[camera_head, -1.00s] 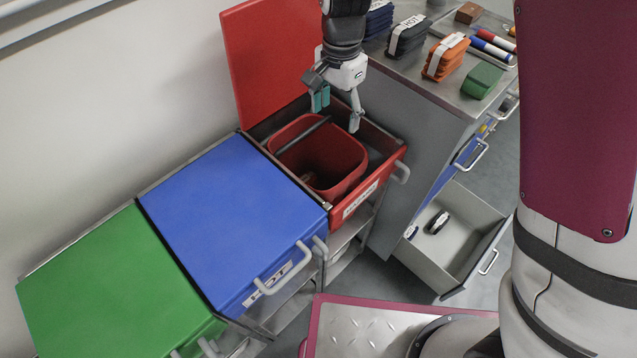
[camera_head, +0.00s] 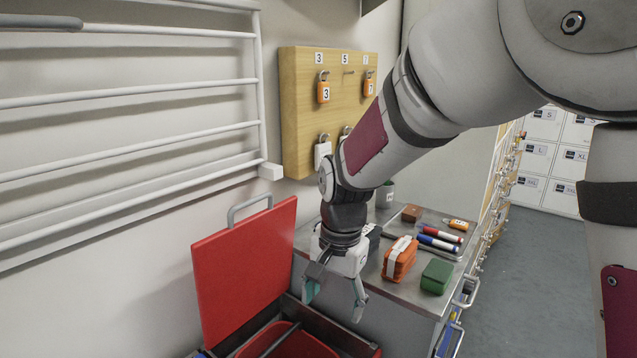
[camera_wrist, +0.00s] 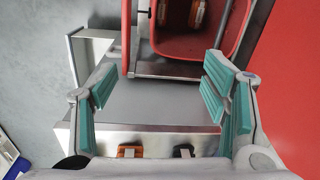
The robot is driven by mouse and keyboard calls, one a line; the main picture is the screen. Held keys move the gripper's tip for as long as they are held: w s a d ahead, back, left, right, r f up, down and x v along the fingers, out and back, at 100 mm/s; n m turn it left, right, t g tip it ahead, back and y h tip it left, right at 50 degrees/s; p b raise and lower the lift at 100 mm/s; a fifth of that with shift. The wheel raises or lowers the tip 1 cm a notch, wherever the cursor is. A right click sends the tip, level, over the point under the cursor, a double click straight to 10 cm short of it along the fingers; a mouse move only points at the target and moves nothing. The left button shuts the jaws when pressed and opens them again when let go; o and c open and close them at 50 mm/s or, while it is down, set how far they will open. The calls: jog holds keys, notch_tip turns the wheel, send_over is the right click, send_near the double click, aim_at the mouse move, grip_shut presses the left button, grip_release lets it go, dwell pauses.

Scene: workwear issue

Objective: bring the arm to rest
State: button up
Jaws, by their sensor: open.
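My gripper (camera_head: 333,292) is open and empty in the head view. My arm reaches in from the upper right of the head view.
A steel counter (camera_head: 409,292) stands right of the gripper, bearing an orange bundle (camera_head: 399,259), a green block (camera_head: 436,276), markers (camera_head: 438,240) and a brown block (camera_head: 411,213). A wooden padlock board (camera_head: 300,110) and white rail rack (camera_head: 130,140) are on the wall. Floor (camera_head: 540,270) at right is clear.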

jog(key=s+d+r+n+t+p, duration=0.2)
jog(key=s+d+r+n+p, duration=0.1)
jog(key=s+d+r, duration=0.9)
jog(key=s+d+r+n+p, duration=0.1)
jog(key=s+d+r, duration=0.1)
jog(key=s, duration=0.5)
jog(key=s+d+r+n+t+p, duration=0.1)
jog(key=s+d+r+n, duration=0.1)
jog(key=s, duration=0.5)
jog(key=shift+d+r+t+h, duration=0.3)
jog(key=shift+d+r, duration=0.1)
jog(key=shift+d, duration=0.05)
